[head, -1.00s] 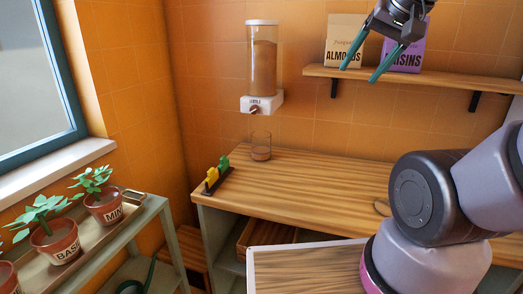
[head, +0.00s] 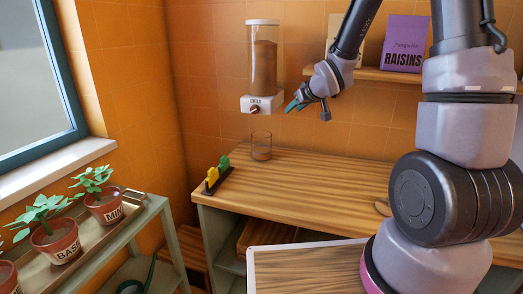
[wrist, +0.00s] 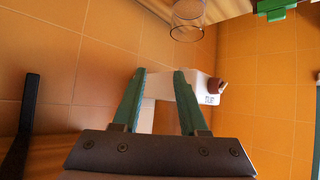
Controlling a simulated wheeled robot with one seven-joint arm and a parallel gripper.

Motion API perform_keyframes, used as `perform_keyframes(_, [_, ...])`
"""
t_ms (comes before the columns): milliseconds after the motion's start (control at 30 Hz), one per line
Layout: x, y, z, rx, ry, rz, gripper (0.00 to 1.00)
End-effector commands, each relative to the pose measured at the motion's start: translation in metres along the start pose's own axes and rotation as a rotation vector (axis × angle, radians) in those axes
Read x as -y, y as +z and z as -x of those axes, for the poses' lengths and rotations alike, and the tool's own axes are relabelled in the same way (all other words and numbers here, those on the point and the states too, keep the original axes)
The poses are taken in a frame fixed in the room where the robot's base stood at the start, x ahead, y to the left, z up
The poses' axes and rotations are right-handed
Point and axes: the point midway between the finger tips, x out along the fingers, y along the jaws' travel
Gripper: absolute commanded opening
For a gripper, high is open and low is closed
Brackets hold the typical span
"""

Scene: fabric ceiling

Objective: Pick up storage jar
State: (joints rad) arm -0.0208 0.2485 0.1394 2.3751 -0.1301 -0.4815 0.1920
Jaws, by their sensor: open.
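A clear glass jar (head: 261,146) with some brown content low in it stands upright on the wooden counter, below and slightly right of the wall dispenser. It is the likeliest storage jar. It also shows at the top of the wrist view, as a clear glass rim and wall (wrist: 187,20). My gripper (head: 291,105) is open and empty, in the air above and to the right of the jar, near the dispenser's white base. In the wrist view, the green fingers (wrist: 160,75) are spread, with the white base (wrist: 205,88) showing beyond and between them.
The wall dispenser (head: 263,60) holds brown content. A yellow and green item (head: 216,174) stands at the counter's (head: 300,185) left end. A shelf (head: 400,77) carries a purple raisins bag (head: 404,44) and a partly hidden bag. The counter middle is clear. Potted plants stand left.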

Motion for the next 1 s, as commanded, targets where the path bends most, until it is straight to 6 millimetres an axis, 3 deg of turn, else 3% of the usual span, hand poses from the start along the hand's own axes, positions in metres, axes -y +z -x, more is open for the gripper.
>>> perform_keyframes(33, [0.011,0.012,-0.021,-0.010,-0.040,0.023,0.43])
perform_keyframes(100, [0.026,0.021,-0.042,-0.043,-0.091,0.053,0.43])
perform_keyframes(333, [0.063,0.046,-0.080,-0.122,-0.214,0.102,0.43])
perform_keyframes(467, [0.072,0.049,-0.089,-0.141,-0.238,0.110,0.43])
perform_keyframes(733, [0.082,0.044,-0.129,-0.142,-0.239,0.111,0.43])
perform_keyframes(1000, [0.088,0.041,-0.151,-0.143,-0.239,0.111,0.43])
